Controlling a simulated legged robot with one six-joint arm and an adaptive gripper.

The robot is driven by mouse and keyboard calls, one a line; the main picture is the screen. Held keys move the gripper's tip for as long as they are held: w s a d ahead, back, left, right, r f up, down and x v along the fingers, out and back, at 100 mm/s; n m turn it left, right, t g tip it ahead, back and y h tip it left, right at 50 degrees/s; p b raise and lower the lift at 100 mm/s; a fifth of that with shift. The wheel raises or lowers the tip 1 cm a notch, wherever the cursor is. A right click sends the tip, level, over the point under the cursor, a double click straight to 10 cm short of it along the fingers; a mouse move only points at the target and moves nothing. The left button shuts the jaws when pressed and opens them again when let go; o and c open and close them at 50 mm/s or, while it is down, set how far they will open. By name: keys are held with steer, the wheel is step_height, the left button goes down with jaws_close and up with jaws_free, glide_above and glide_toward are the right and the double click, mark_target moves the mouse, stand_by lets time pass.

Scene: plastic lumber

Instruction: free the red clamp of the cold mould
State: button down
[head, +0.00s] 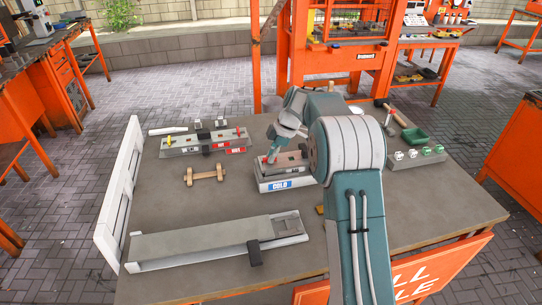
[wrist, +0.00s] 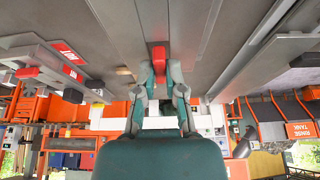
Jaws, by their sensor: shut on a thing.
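The cold mould (head: 272,186) is a pale block with a blue COLD label, standing near the middle of the table. A grey plate lies on top of it. My gripper (head: 271,158) reaches down onto the mould's left end. In the wrist view, the red clamp (wrist: 158,52) sits between the two fingertips of my gripper (wrist: 159,72), which are shut on it. The clamp lies against a long grey surface. In the head view my wrist and fingers hide most of the clamp. I cannot tell whether it is still fastened.
The hot mould (head: 205,147), with red HOT labels, lies behind to the left. A wooden piece (head: 205,175) lies in front of it. A long grey trough (head: 195,243) lies at the front. A green tray (head: 415,136) and a hammer (head: 396,115) lie at the right.

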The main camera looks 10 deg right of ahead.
steer(key=shift+d+f, duration=0.1)
stand_by(0.3)
steer(key=c, duration=0.7)
jaws_free()
steer(key=shift+v, duration=5.95)
